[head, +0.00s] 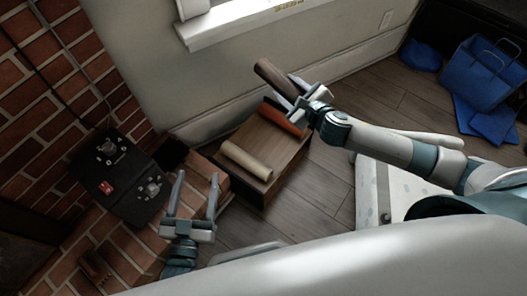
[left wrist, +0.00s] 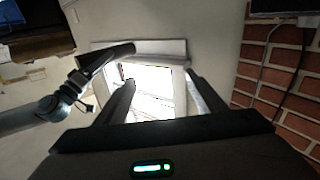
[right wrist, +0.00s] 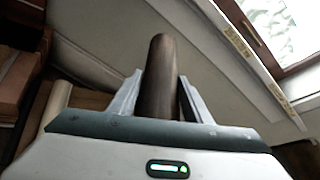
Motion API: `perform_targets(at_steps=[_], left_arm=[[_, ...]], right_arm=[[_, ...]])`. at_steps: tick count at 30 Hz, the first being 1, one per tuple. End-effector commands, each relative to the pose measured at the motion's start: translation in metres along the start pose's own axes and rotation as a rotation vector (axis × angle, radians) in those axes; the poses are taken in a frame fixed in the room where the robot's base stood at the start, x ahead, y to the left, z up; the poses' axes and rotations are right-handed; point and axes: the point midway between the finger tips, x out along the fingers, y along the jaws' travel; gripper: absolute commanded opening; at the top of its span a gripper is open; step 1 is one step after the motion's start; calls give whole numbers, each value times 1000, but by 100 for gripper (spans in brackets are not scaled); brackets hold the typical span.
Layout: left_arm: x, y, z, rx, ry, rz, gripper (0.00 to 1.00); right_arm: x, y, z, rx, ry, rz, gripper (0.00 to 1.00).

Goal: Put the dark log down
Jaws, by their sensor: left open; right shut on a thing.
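The dark log (head: 273,76) is held in my right gripper (head: 301,95), up above the back edge of a wooden box or stand. In the right wrist view the dark log (right wrist: 159,75) stands between the two fingers (right wrist: 155,95), which are shut on it. A pale log (head: 246,160) and a reddish log (head: 283,118) lie on the wooden stand (head: 271,140). My left gripper (head: 193,200) is open and empty, left of the stand near the brick hearth. The left wrist view shows its spread fingers (left wrist: 155,95) and the dark log (left wrist: 110,57) beyond them.
A black panel with knobs (head: 122,178) lies on the brick hearth (head: 115,235) at left. A window sill (head: 235,22) and wall are behind. A blue bag (head: 487,72) stands at far right. Wooden floor (head: 375,98) is clear right of the stand.

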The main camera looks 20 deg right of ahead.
Motion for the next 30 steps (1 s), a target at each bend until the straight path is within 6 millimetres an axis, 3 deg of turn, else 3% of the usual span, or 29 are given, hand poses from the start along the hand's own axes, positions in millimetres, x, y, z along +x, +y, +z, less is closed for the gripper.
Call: perform_targets(at_steps=[1, 9, 19, 30], left_arm=[[-3, 4, -9, -3, 60, 6, 63], [-18, 15, -77, -18, 279, 20, 63], [-40, 20, -126, -34, 449, 26, 63], [-60, 22, -160, -48, 568, 28, 63]], right_arm=[[10, 13, -28, -15, -9, 17, 7], [25, 54, -99, -43, -59, 96, 7], [30, 93, -166, -62, -95, 159, 7], [32, 118, -210, -78, -126, 197, 7]])
